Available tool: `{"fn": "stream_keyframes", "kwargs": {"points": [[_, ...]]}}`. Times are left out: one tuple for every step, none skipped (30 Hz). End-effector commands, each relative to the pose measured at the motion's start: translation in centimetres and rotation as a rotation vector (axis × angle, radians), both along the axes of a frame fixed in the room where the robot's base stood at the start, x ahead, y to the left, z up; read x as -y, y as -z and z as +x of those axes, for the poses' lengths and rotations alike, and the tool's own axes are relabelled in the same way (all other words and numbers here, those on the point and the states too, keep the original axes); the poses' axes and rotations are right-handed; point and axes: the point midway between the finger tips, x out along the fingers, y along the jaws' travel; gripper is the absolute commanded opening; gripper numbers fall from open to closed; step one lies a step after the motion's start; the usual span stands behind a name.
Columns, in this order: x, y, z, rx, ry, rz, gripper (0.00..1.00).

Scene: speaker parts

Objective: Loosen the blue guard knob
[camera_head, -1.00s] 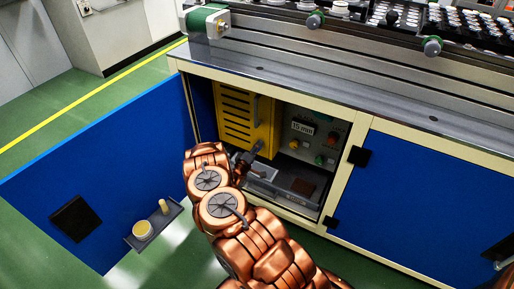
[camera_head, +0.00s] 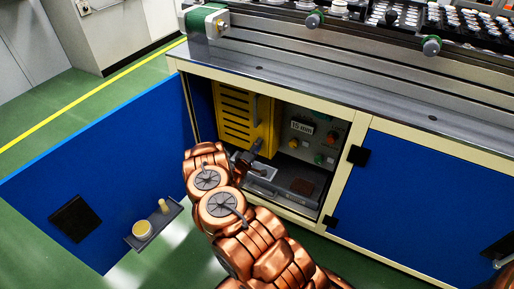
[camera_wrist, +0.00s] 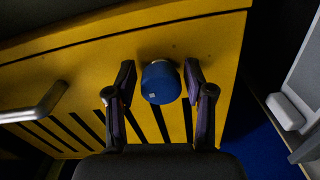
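The blue guard knob (camera_wrist: 161,82) sits on the yellow guard (camera_wrist: 218,60) in the wrist view. My gripper (camera_wrist: 160,82) is open, with one finger on each side of the knob. A narrow gap shows between each finger and the knob, so I see no firm grip. In the head view the yellow guard (camera_head: 236,112) stands inside the open cabinet. My gripper (camera_head: 245,160) is at its lower right, partly hidden behind my copper arm, and the knob is hidden there.
A metal handle (camera_wrist: 37,103) is left of the knob on the guard. A control panel (camera_head: 312,140) with coloured buttons and a "15 min" label is right of the guard. The open blue door (camera_head: 100,180) bears a small shelf (camera_head: 155,224). The cabinet's cream frame (camera_head: 345,170) borders the opening.

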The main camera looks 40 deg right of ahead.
Motion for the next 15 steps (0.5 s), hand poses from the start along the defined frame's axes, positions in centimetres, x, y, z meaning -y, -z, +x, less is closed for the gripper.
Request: {"fn": "stream_keyframes", "kwargs": {"points": [[-0.1, 0.0, 0.0, 0.000, -0.001, 0.000, 0.61], [-0.1, 0.0, 0.1, 0.000, -0.001, 0.001, 0.64], [-0.1, 0.0, 0.1, 0.000, -0.002, 0.001, 0.64], [-0.1, 0.0, 0.1, 0.000, -0.002, 0.001, 0.64], [-0.1, 0.0, 0.1, 0.000, -0.002, 0.001, 0.64], [-0.1, 0.0, 0.1, 0.000, -0.002, 0.001, 0.64], [-0.1, 0.0, 0.1, 0.000, -0.002, 0.001, 0.64], [-0.1, 0.0, 0.1, 0.000, -0.002, 0.001, 0.64], [-0.1, 0.0, 0.1, 0.000, -0.003, 0.000, 0.64], [-0.2, 0.0, 0.1, 0.000, -0.003, 0.000, 0.64], [-0.2, 0.0, 0.1, 0.000, -0.003, 0.000, 0.64], [-0.3, 0.0, 0.1, 0.000, -0.003, 0.001, 0.64], [-0.5, 0.1, 0.0, 0.000, -0.003, 0.001, 0.64], [-0.7, 0.0, 0.0, -0.001, -0.003, 0.002, 0.64], [-1.1, 0.1, -0.1, -0.001, -0.003, 0.002, 0.64]]}}
